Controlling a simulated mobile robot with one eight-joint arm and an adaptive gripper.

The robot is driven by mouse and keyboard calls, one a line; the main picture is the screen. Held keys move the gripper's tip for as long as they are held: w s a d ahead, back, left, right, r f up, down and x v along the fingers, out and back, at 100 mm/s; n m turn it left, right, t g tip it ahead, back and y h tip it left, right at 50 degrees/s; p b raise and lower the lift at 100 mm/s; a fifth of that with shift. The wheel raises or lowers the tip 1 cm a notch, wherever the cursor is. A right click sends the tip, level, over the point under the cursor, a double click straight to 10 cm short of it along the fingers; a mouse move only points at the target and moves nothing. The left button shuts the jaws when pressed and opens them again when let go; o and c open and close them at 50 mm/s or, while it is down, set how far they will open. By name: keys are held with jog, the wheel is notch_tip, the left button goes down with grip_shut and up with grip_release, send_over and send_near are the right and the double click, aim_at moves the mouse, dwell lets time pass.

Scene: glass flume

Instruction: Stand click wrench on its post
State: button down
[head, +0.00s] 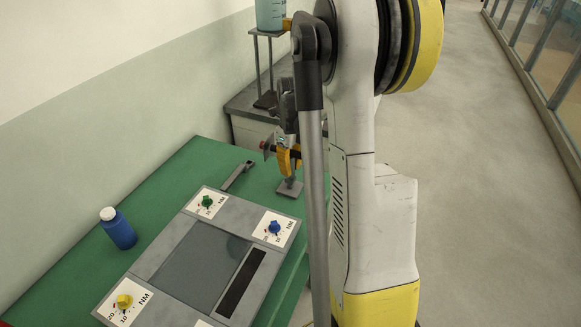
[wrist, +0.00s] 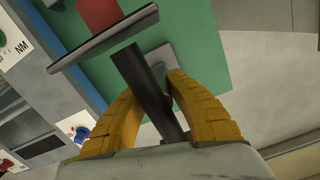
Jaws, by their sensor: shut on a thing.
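My gripper (head: 289,158) is over the far right end of the green table. In the wrist view its yellow fingers (wrist: 155,90) are shut on the dark shaft of what appears to be the click wrench (wrist: 145,72). I cannot tell if wrench and post touch.
A grey panel (head: 172,302) with green, blue and yellow knobs fills the near table. A grey bar (head: 238,176) lies behind it. A blue bottle (head: 118,229) stands at the left. A stand with a container (head: 271,14) is on the grey cabinet behind. Green table (head: 190,163) is bare at the back left.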

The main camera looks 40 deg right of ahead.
aim_at(291, 150)
jog(key=shift+f+b, duration=0.8)
jog(key=shift+f, duration=0.3)
dwell(0.3)
jog(key=c, duration=1.3)
grip_release()
jog(key=shift+c, duration=0.2)
jog(key=r, duration=1.2)
jog(key=shift+s, duration=0.2)
